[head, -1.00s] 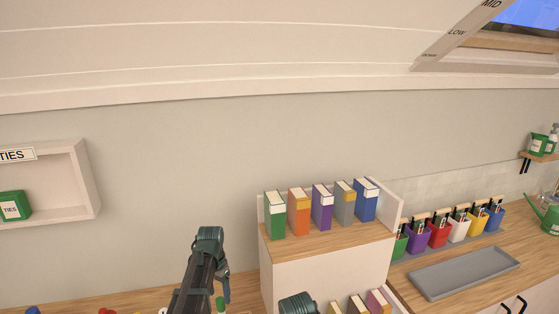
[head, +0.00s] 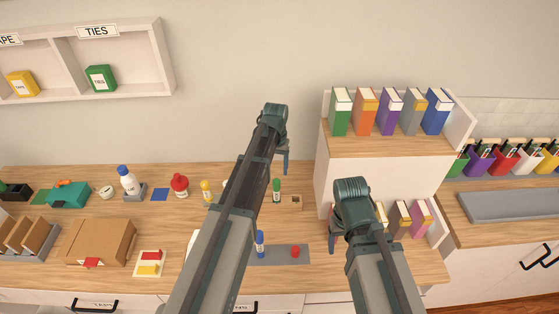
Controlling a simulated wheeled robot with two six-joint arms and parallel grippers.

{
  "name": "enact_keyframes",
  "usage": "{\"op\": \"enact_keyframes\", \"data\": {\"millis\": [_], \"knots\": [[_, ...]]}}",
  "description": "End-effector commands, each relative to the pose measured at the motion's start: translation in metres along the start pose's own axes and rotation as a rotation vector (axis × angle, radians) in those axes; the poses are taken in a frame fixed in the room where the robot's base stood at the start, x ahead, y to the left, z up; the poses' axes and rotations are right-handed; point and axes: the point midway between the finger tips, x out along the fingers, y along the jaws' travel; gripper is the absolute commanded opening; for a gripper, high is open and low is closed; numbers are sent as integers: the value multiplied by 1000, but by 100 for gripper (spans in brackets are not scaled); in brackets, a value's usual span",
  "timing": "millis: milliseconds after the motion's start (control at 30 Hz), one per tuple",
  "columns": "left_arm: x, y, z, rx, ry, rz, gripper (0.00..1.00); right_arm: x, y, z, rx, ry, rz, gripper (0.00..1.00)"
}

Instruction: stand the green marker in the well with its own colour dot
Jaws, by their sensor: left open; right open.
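The green marker (head: 276,190) stands upright on the desk at the left part of a small wooden block (head: 290,202). I cannot tell whether it sits in a well or just behind or in front of the block. A dark well shows at the block's right end; its colour dots are too small to make out. My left gripper (head: 284,160) is open and empty, above the green marker in the picture and apart from it. My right gripper (head: 333,222) is open and empty, right of the block, partly hidden by its own wrist.
A blue marker (head: 260,243) stands by a grey mat (head: 278,257) with a red item (head: 295,252). A red bottle (head: 180,185) and a yellow item (head: 206,189) stand left. A white shelf unit (head: 350,170) with books rises at right. My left arm hides mid-desk.

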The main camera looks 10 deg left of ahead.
Motion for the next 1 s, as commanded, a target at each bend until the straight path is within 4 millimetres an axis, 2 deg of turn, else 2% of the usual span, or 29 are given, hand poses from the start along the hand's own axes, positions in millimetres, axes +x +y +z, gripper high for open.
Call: {"op": "enact_keyframes", "data": {"millis": [400, 600, 800, 1000], "knots": [[2, 0, 0, -1023, 0, 0, 66, 2, 0, 0, -1, 0, 0, 70], [2, 0, 0, -1457, 0, 0, 66, 2, 0, 0, -1, 0, 0, 70], [3, 0, 0, -1719, 0, 0, 66, 3, 0, 0, -1, 0, 0, 70], [3, 0, 0, -1796, 0, 0, 66, 3, 0, 0, -1, 0, 0, 70]]}}
